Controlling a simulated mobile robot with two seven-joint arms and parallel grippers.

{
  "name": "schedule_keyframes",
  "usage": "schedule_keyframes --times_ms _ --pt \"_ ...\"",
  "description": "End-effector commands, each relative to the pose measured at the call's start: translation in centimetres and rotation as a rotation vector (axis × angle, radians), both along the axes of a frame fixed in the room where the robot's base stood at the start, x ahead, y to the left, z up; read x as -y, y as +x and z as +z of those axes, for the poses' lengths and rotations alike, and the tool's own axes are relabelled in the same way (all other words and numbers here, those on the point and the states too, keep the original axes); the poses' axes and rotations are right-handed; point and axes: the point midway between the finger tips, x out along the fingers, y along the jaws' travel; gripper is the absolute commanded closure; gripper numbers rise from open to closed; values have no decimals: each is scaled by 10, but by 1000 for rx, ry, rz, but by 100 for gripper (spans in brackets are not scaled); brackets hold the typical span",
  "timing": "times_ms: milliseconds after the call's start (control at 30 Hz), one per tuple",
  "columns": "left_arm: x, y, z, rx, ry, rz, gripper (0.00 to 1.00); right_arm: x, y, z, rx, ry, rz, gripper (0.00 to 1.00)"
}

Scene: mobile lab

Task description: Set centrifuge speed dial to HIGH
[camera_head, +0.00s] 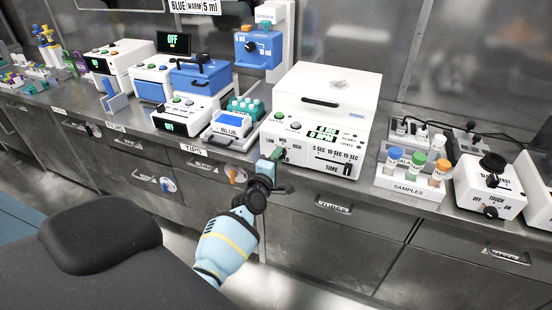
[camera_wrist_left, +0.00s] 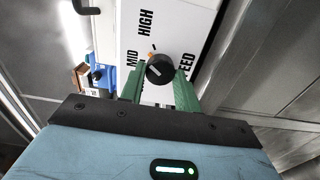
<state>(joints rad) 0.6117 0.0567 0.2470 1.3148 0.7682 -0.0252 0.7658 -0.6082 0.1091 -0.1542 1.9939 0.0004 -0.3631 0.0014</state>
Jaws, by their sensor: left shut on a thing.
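The white centrifuge (camera_head: 325,92) stands on the steel bench with its lid down. Its front has a lit green display, LOW, MID and HIGH marks and a TIME slider. My left gripper (camera_head: 277,158) is at the left part of this front and hides the speed dial in the head view. In the left wrist view the black speed dial (camera_wrist_left: 159,70) sits between the green fingers of my left gripper (camera_wrist_left: 159,82), which are shut on it. HIGH is printed above the dial, MID to its left. An orange mark shows at its upper edge; the exact setting is unclear. My right gripper is out of view.
A tube rack marked SAMPLES (camera_head: 410,180) and a white device with a black top (camera_head: 490,185) stand right of the centrifuge. A blue-topped box (camera_head: 230,122) and other devices stand close on its left. Drawers with handles (camera_head: 334,207) run below the bench edge.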

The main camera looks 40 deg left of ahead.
Motion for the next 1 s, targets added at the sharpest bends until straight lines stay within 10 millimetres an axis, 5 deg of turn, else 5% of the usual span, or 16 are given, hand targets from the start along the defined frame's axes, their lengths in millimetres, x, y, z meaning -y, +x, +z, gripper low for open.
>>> schedule_keyframes --times_ms 500,1000 --pt "0 1 4 -80 357 1 91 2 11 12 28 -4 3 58" --pt "0 1 4 -100 441 2 91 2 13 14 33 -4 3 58"
